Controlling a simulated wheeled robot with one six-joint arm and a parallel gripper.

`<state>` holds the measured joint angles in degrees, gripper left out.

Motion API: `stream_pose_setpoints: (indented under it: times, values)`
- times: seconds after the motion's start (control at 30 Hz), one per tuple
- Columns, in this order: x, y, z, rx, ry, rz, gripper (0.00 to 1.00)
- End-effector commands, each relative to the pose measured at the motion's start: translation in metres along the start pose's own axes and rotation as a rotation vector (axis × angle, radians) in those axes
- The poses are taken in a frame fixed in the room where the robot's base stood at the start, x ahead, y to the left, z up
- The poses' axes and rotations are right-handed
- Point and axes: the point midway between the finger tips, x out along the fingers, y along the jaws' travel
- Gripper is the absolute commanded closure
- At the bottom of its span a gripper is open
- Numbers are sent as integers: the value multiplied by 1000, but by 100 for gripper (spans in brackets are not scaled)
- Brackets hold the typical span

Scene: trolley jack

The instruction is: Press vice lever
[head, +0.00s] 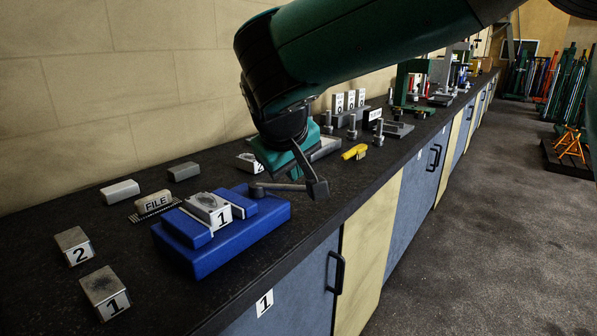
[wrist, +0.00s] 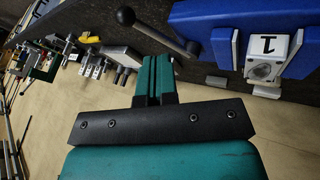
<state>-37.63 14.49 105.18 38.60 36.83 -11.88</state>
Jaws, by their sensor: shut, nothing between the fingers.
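The blue vice (head: 270,215) sits on the dark bench top, with a grey block labelled 1 (head: 211,208) between its jaws. In the wrist view the vice (wrist: 205,18) is at the upper right, with the block (wrist: 268,55) in it. The vice lever (wrist: 160,34) is a grey rod with a dark round knob, sticking out from the vice's side. It also shows in the head view (head: 280,187), partly beside my gripper. My gripper (wrist: 157,65) is shut and empty, its teal fingers together near the lever. I cannot tell whether they touch it.
Loose blocks labelled 2 (head: 74,246) and 1 (head: 105,293) lie left of the vice. A FILE block (head: 153,203) lies behind it. A yellow item (head: 355,152) and several metal parts stand farther along the bench.

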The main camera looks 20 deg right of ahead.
Motion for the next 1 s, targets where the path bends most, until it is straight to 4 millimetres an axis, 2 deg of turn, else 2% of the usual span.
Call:
stream_pose_setpoints:
  times: [0.2, 0.37, 0.4, 0.63, 1.0]
  values:
    - [48, 1, 1, 0, -7, 2, 100]
    - [80, 1, 1, 0, -6, 1, 100]
    - [84, 6, 1, 4, -4, 2, 100]
    - [100, 28, 3, 2, -2, -1, 100]
    - [103, 33, 4, 0, -1, -1, 100]
